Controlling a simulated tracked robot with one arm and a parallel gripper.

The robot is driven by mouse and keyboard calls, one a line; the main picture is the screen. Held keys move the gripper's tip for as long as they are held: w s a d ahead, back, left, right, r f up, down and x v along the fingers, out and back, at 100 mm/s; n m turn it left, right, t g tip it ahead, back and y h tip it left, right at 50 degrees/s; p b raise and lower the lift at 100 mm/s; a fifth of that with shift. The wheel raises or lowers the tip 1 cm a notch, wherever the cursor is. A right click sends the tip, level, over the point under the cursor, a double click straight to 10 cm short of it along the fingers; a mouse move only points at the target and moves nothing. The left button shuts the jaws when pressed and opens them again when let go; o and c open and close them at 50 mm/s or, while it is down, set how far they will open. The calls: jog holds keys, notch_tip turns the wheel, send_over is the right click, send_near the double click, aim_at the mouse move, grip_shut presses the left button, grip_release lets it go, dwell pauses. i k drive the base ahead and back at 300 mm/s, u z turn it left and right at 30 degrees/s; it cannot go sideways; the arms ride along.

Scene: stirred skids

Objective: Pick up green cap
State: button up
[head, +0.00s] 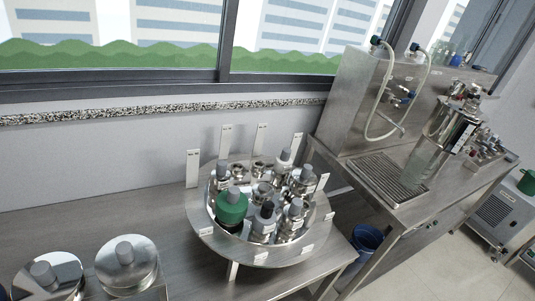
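A green cap (231,208) with a grey knob on top sits at the front left of a round steel carousel (204,231). It is upright among several steel fittings with grey, black or white tops. What lies under the cap is mostly hidden. Another green object (527,183) is at the far right edge, on a steel cabinet, partly cut off. My gripper does not show in the head view.
White label plates stand around the carousel rim. Two steel lids (127,264) with grey knobs are at bottom left. A steel skid (355,105) with hoses and a glass vessel (428,158) stands at right. A blue bin (366,240) is below.

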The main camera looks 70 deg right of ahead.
aim_at(232, 205)
jog(key=z, duration=1.1)
jog(key=i, duration=1)
